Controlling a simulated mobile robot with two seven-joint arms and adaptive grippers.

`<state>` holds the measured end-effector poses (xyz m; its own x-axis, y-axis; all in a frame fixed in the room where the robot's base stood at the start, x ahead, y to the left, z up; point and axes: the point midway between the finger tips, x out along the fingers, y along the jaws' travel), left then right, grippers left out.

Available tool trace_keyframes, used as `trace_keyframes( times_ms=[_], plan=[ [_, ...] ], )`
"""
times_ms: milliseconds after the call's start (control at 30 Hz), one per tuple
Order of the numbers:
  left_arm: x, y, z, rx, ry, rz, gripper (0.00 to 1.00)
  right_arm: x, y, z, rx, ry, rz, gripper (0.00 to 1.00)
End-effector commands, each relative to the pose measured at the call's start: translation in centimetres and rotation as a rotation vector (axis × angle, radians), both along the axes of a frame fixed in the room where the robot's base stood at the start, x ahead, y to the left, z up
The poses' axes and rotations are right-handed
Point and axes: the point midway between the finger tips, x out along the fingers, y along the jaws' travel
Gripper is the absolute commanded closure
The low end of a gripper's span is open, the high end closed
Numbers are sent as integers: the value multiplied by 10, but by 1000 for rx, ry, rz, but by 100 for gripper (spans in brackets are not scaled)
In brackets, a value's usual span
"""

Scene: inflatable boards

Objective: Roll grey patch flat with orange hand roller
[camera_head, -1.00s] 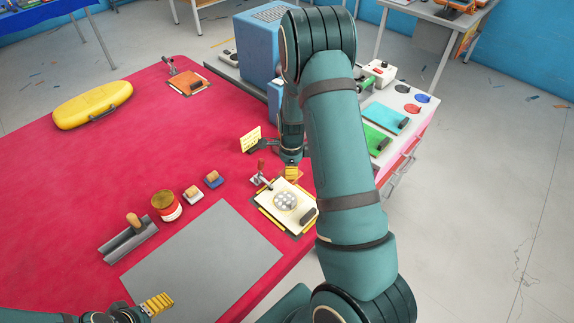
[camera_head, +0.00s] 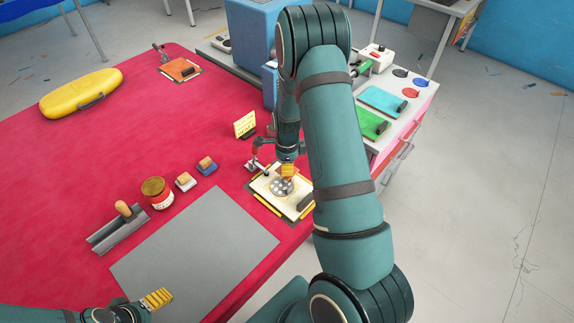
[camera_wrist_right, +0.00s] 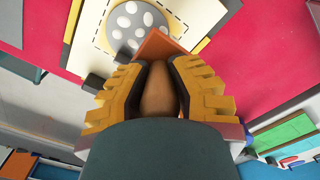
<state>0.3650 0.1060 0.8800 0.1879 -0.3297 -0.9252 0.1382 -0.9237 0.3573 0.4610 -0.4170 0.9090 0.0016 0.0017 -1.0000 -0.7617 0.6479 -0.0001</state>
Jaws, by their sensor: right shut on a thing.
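The grey patch (camera_head: 282,188), a round disc with pale dots, lies on a cream board (camera_head: 264,186) at the right part of the red table. It also shows at the top of the right wrist view (camera_wrist_right: 135,24). My right gripper (camera_head: 287,171) is shut on the brown handle (camera_wrist_right: 158,92) of the orange roller (camera_wrist_right: 160,44). The roller's orange end is at the patch's near edge in the wrist view; whether it touches is unclear. My left gripper (camera_head: 158,298) is at the lower left, apart from these things; its jaw opening is unclear.
A yellow note stand (camera_head: 245,125) is behind. A grey mat (camera_head: 195,255), a tin (camera_head: 157,193) and a trowel-like tool (camera_head: 118,228) lie left. The table's middle is clear.

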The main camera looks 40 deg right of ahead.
Motion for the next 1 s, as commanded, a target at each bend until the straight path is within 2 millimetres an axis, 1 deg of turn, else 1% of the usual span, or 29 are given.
trace_keyframes(
  times_ms=[367, 1000],
  plan=[
    [0, 0, 0, 0, 1, 0, 27, 0, 0, 0, 0, 0, 0, 100],
    [0, 0, -6, 0, 1, 0, 27, 0, 0, -8, -1, -1, 1, 100]
  ],
)
